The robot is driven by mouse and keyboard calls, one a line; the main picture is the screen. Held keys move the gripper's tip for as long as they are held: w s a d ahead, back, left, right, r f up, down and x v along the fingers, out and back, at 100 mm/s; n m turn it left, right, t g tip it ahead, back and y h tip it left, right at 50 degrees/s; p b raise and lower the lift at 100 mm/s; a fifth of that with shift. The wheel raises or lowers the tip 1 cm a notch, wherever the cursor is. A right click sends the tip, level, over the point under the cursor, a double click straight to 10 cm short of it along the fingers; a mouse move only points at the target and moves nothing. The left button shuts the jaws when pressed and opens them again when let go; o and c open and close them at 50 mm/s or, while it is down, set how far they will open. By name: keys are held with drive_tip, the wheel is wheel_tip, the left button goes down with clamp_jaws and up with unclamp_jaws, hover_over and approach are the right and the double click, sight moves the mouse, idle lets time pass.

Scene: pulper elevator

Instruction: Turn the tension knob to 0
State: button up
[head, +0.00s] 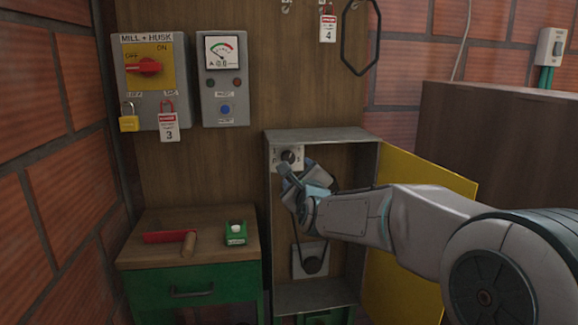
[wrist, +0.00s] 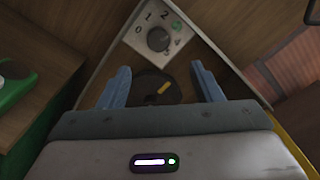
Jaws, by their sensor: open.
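In the head view the knob (head: 289,156) shows at the cabinet's upper left, just above my gripper (head: 289,174). In the wrist view my gripper (wrist: 160,67) is open, with two blue-grey fingers apart and nothing between the tips. The fingers do not touch the knob.
A dark wheel with a yellow mark (wrist: 150,94) shows between the fingers, lower in the cabinet. The cabinet's yellow door (head: 425,215) stands open at right. A green-drawered bench (head: 150,255) holds a red-and-wood tool (head: 172,238) and a green box (head: 236,235) at left.

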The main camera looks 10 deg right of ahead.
sight(289, 159)
drive_tip(key=shift+w+f+p, duration=0.2)
drive_tip(key=shift+w+p, duration=0.25)
drive_tip(key=shift+w, duration=5.65)
drive_tip(key=c, duration=1)
